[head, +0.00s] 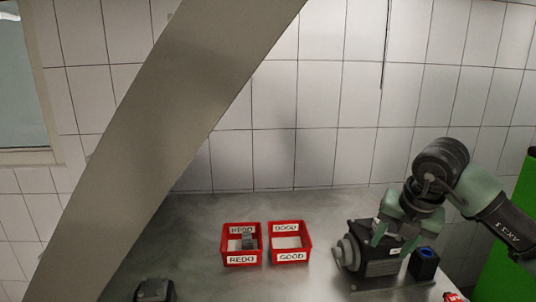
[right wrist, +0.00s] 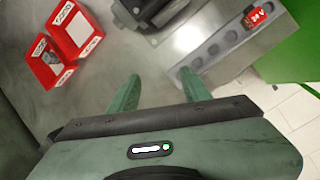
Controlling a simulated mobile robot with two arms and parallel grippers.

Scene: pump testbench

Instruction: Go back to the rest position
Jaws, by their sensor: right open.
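My right gripper (head: 395,238) hangs at the right of the head view, in front of the dark pump testbench machine (head: 372,266) in the picture. In the right wrist view its two green fingers (right wrist: 161,82) are spread apart with nothing between them. The fingers look clear of the machine (right wrist: 150,12), which lies beyond their tips. My left gripper is not recognisable in either view.
The red REDO bin (head: 228,261) holds a grey part (head: 248,241); the red GOOD bin (head: 305,257) looks empty. A dark block with a blue top (head: 425,265) stands right of the machine. A dark object (head: 153,290) sits bottom left. Metal table (head: 200,215) behind the bins is clear.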

